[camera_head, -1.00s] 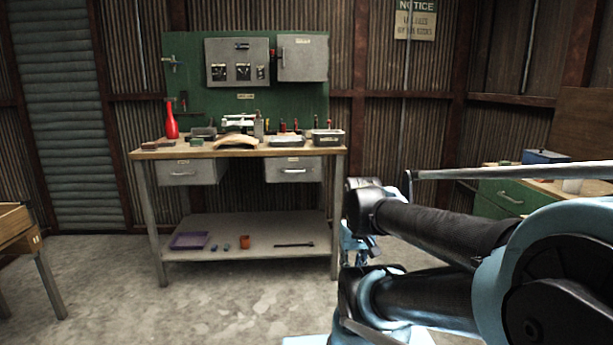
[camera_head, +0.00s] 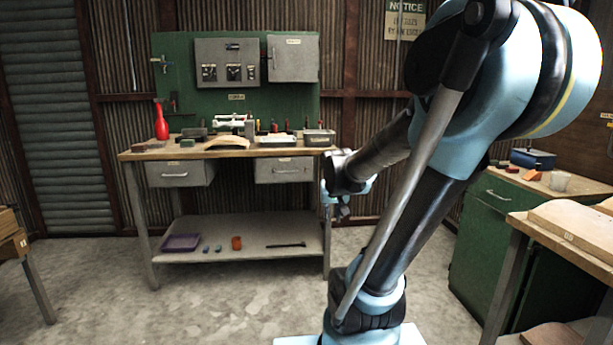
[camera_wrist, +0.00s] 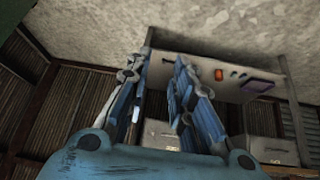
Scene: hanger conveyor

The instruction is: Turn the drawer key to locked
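The workbench has two grey drawers under its top, a left drawer (camera_head: 180,173) and a right drawer (camera_head: 284,170). Both look shut. A green cabinet at the right has a drawer (camera_head: 497,197) with a pale handle. No key can be made out on any drawer at this size. My gripper (camera_head: 337,208) hangs beside the bench's right front leg in the head view, partly hidden by my arm. In the wrist view my gripper (camera_wrist: 157,68) has its two fingers apart with nothing between them. The bench drawers (camera_wrist: 273,150) show beyond it, upside down.
The workbench (camera_head: 225,152) carries a red bottle (camera_head: 161,122), bins and tools. Its lower shelf (camera_head: 215,250) holds a purple tray (camera_head: 181,243) and small items. A wooden-topped table (camera_head: 570,225) stands at the right front. The floor before the bench is clear.

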